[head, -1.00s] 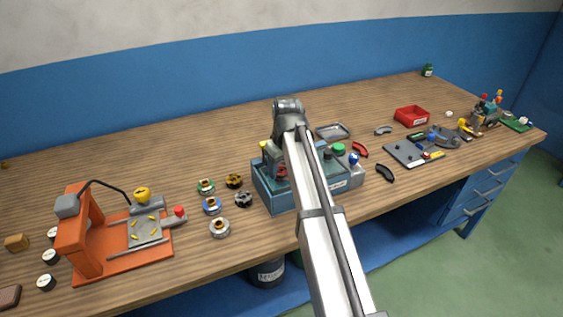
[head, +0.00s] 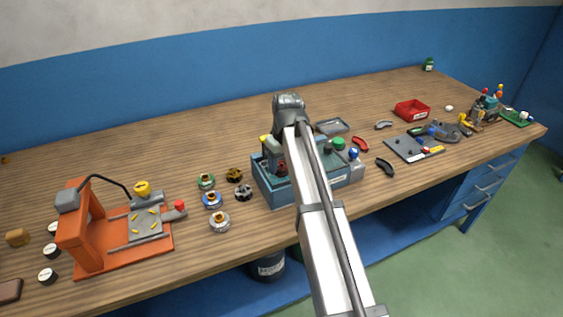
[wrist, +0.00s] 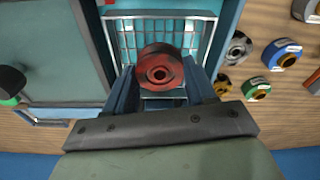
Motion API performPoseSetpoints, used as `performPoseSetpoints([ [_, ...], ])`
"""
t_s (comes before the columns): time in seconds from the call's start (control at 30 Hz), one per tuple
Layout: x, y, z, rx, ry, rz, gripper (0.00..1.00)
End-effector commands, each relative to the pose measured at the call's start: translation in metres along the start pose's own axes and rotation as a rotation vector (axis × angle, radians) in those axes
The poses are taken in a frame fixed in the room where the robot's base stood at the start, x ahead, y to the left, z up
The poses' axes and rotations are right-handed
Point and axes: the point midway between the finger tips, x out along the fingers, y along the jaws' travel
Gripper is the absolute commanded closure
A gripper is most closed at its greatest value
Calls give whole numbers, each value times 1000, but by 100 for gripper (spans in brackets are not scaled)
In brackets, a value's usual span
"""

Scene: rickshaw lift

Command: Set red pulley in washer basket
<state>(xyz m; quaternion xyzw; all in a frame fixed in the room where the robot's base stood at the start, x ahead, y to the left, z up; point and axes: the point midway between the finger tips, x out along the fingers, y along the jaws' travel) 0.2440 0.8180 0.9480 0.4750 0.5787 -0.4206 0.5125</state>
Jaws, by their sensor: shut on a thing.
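The red pulley (wrist: 162,68) is a worn red spool with a dark centre hole. In the wrist view it sits between the blue fingers of my gripper (wrist: 161,84), which are shut on it. The wire washer basket (wrist: 127,38) lies behind and beneath it inside the teal parts washer; I cannot tell whether the pulley touches the basket. In the head view the teal washer (head: 283,192) stands mid-table, and my arm hides part of it. A small red patch of the pulley (head: 282,168) shows just inside its left part.
Several coloured pulleys, including a blue one (head: 212,201), lie left of the washer. An orange press (head: 85,236) stands farther left. A grey tray (head: 332,126), a red bin (head: 412,111) and a tool board (head: 413,148) lie to the right. The table behind is mostly clear.

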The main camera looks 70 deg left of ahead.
Motion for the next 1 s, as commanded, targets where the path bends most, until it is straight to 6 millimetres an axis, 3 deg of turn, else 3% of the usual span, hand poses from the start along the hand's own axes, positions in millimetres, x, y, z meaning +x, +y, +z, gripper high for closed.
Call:
performPoseSetpoints([
  [1.0, 5, 0, 1, 0, 0, 0, 75],
])
